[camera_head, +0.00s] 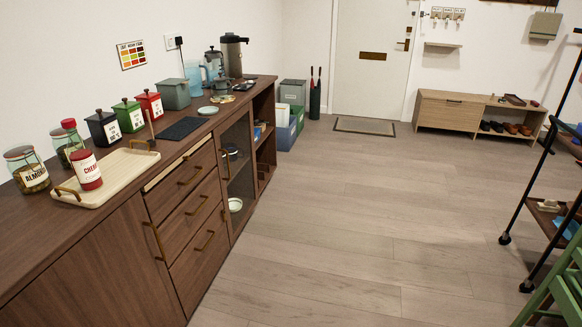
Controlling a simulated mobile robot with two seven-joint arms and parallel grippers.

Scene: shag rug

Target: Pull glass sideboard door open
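The wooden sideboard (95,275) runs along the left wall. Its glass door (240,172) is just beyond the drawer stack, looks flush with the front, and has a dark wooden frame. A slim brass handle (224,164) stands upright at the door's near side. Through the glass I see a dish (235,204) low down and a dark bowl (231,152) on a shelf. Neither of my grippers is in view.
Drawers (198,208) with brass handles lie on the near side of the door. A tray (112,172), jars and canisters stand on the sideboard top. Storage boxes (286,128) sit past its far end. The floor (340,220) before the door is clear. A black rack (545,170) stands at right.

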